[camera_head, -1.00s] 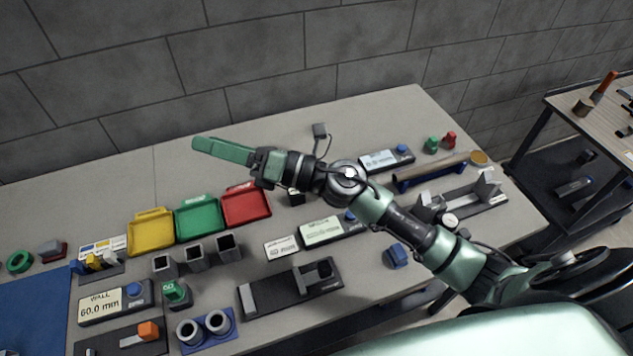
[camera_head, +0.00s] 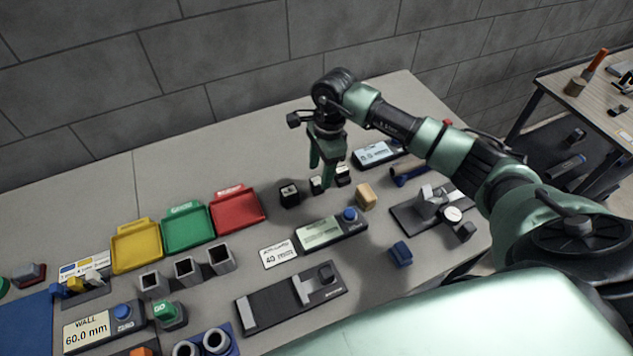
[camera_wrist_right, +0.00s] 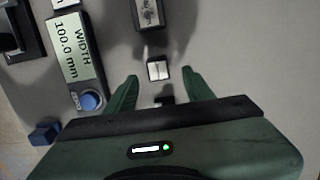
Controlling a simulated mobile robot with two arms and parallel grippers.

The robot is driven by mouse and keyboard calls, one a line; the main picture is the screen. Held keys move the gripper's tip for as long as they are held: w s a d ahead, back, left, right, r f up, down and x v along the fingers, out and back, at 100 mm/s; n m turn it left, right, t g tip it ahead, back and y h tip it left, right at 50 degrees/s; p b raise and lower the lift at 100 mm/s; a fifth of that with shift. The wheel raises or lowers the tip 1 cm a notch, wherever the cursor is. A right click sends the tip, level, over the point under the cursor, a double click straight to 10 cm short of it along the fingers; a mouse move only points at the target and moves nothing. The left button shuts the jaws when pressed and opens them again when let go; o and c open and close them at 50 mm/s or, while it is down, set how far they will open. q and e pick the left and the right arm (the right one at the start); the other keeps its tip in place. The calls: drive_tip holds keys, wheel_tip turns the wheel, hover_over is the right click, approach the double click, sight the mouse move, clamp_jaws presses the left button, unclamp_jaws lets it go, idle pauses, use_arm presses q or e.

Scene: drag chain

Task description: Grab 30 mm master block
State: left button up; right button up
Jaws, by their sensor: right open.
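Three small dark blocks with pale tops stand in a row near the back of the table: a left one (camera_head: 290,193), a middle one (camera_head: 317,185) and a right one (camera_head: 343,176). Their markings are too small to read, so I cannot tell which is 30 mm. My right gripper (camera_head: 320,174) points down above the row, open and empty. In the right wrist view, the gripper (camera_wrist_right: 160,78) has its fingers apart on either side of the middle block (camera_wrist_right: 158,70). The left block (camera_wrist_right: 150,12) is beyond them; the right one is partly hidden. My left gripper is out of view.
A wooden block (camera_head: 366,196) stands close to the right of the row. A display with a blue button (camera_head: 332,230) lies in front. Red (camera_head: 262,217), green and yellow trays stand to the left. The table behind the trays is clear.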

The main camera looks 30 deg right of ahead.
sight(317, 180)
drive_tip(key=f+p, duration=0.1)
drive_tip(key=a+f, duration=0.1)
drive_tip(key=f, duration=0.1)
drive_tip(key=shift+f+p, duration=0.25)
drive_tip(key=shift+p, duration=0.15)
drive_tip(key=shift+s+f, duration=0.1)
drive_tip(key=shift+f, duration=0.25)
clamp_jaws()
drive_tip(key=shift+r, duration=0.15)
